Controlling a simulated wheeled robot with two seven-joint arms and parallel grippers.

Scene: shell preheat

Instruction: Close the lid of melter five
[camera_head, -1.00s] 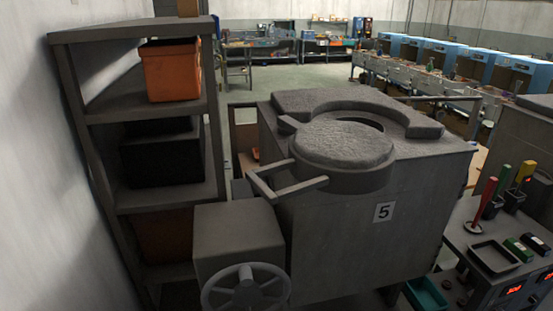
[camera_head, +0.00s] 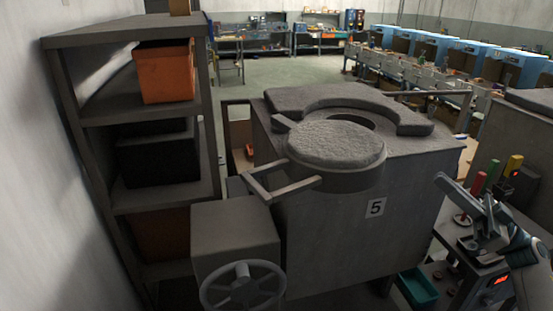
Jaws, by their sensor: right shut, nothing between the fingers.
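Melter five (camera_head: 330,225) is a big grey box with a "5" label (camera_head: 375,207) on its front. Its round, rough-topped lid (camera_head: 335,145) sits toward the front-left of the top, off to one side of the round opening (camera_head: 352,117). A dark crescent of the opening shows behind the lid. A bar handle (camera_head: 282,188) sticks out from the lid's left front. My right gripper (camera_head: 452,192) is shut and empty at the right, beyond the melter's right front edge and apart from the lid and handle. My left gripper is not in view.
A shelf with an orange bin (camera_head: 166,72) and a black bin (camera_head: 158,155) stands at the left. A handwheel (camera_head: 242,288) on a grey box is at the front left. A control bench with coloured handles and a green tray (camera_head: 417,288) is at the right.

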